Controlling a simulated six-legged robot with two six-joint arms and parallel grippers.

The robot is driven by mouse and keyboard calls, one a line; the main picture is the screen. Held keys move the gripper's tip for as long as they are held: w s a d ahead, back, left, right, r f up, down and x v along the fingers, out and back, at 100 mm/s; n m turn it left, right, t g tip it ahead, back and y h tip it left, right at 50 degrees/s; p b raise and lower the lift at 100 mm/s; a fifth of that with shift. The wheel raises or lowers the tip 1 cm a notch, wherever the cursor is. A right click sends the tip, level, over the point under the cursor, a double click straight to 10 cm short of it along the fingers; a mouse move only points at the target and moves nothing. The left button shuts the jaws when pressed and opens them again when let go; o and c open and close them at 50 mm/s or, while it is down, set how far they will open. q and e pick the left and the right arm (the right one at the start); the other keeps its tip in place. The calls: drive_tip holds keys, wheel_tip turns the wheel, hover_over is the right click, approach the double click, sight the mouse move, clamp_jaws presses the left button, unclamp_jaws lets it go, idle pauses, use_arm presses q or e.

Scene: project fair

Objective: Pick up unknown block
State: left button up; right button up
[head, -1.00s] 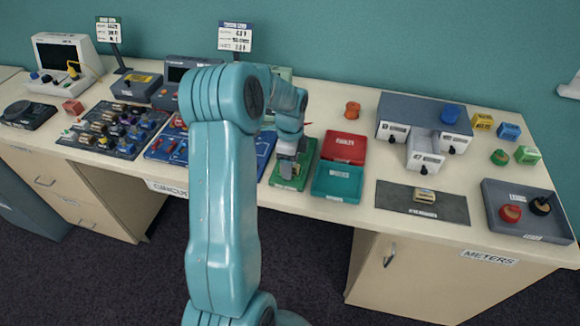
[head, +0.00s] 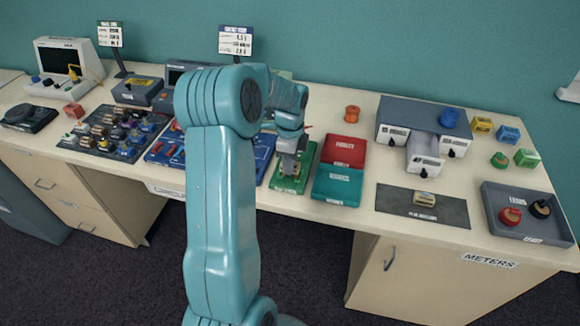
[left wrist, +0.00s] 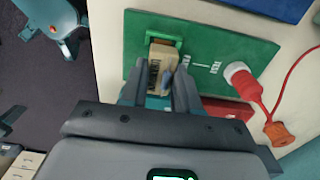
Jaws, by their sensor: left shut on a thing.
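My left gripper (head: 289,170) is over the green test board (head: 305,158) at the middle of the bench. In the left wrist view the gripper (left wrist: 160,88) is shut on a small beige block with dark markings (left wrist: 161,62), the unknown block. The block is at the board's left part, by a raised green holder (left wrist: 153,40). I cannot tell whether it still touches the holder. In the head view the gripper mostly hides the block. My right gripper is not in view.
A red plug with a lead (left wrist: 243,82) stands on the board beside the gripper. A red tray (head: 345,150) and a teal tray (head: 338,184) lie to the right. A blue board (head: 262,157) is close on the left.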

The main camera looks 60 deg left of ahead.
use_arm(q)
wheel_tip(320, 180, up, 21)
drive_tip(key=p, duration=0.3)
idle(0.3)
drive_tip(key=shift+f, duration=0.1)
